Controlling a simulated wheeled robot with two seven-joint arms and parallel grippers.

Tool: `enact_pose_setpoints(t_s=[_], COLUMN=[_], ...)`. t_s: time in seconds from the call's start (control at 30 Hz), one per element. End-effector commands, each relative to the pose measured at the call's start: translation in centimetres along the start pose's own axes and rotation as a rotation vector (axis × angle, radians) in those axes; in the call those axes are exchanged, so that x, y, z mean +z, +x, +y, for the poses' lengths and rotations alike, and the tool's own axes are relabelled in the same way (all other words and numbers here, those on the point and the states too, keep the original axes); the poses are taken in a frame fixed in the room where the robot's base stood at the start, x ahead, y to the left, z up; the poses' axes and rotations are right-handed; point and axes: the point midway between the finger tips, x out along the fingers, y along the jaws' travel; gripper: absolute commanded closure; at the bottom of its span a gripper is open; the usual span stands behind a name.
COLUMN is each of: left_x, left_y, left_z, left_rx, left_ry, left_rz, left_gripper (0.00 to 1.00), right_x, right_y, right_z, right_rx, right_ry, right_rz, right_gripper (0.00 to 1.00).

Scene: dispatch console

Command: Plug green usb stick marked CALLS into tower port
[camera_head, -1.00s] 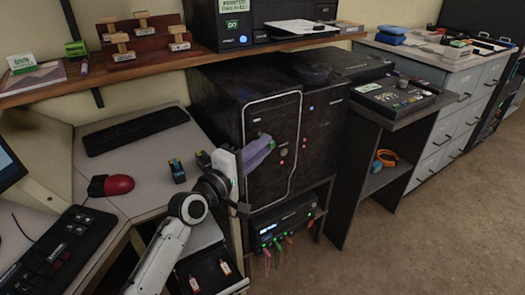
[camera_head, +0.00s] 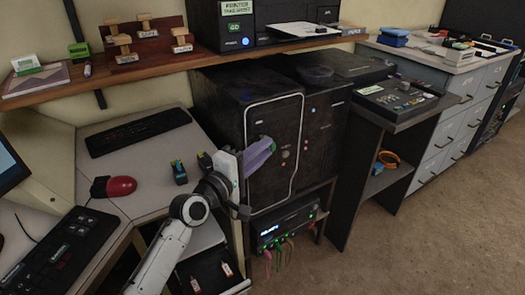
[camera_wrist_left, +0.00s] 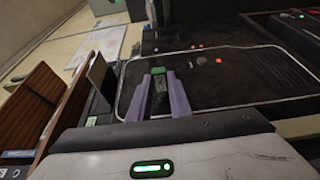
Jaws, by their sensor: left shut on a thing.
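My left gripper (camera_head: 273,144) is shut on the green usb stick (camera_wrist_left: 158,74). In the left wrist view the stick sits between the purple fingertips, with its green end pointing at the dark tower. The fingertips are close in front of the panel. Whether the stick touches a port is hidden. My right gripper is out of view.
Two small dark objects (camera_head: 179,172) stand on the desk left of my arm. A red mouse (camera_head: 121,186) and keyboards lie on the desk. A shelf (camera_head: 150,72) runs above. A unit with cables (camera_head: 285,229) sits below the tower. The floor at right is clear.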

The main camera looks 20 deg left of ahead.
Motion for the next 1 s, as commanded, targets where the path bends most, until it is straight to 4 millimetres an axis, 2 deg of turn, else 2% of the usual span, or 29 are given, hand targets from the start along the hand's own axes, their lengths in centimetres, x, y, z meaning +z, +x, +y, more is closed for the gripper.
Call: enact_pose_setpoints(t_s=[1.0], left_x=[-0.6], left_y=[0.23], left_z=[0.11], left_rx=[0.0], left_ry=[0.001], left_rz=[0.0], left_gripper=[1.0], right_x=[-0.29], right_y=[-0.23], right_z=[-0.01], right_rx=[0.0], right_ry=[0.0], right_rz=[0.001], right_gripper=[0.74])
